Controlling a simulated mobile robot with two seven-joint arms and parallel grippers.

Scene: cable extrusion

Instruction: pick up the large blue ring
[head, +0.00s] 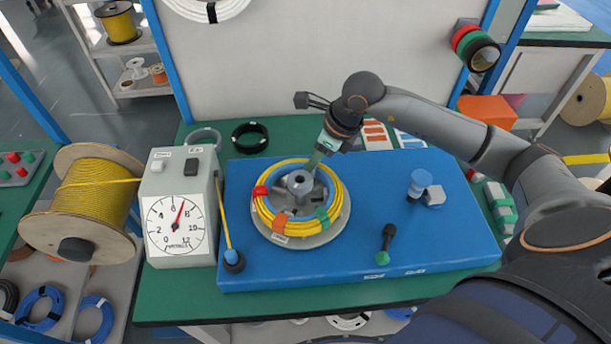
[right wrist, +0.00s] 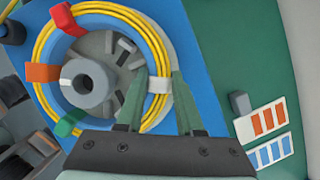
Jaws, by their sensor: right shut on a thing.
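A coil of yellow cable (head: 332,200) with red, orange, green and white bands sits around the grey hub (head: 299,182) of a winder. A blue band (head: 272,177) shows along the coil's inner side; I cannot tell whether it is a separate ring. My right gripper (head: 316,159) reaches down to the coil's far right side. In the right wrist view the coil (right wrist: 154,40) passes between my right gripper's fingers (right wrist: 164,85), which are shut on it at the white band. The coil looks level around the hub. My left gripper is not in view.
The winder stands on a blue platform (head: 380,170) on a green bench. A gauge box (head: 178,215) and a yellow spool (head: 90,200) stand left. Grey and black rings (head: 249,138) lie behind. A green-tipped lever (head: 386,243) and blue knob (head: 421,180) rise right. Blue coils (head: 40,306) lie on a lower shelf.

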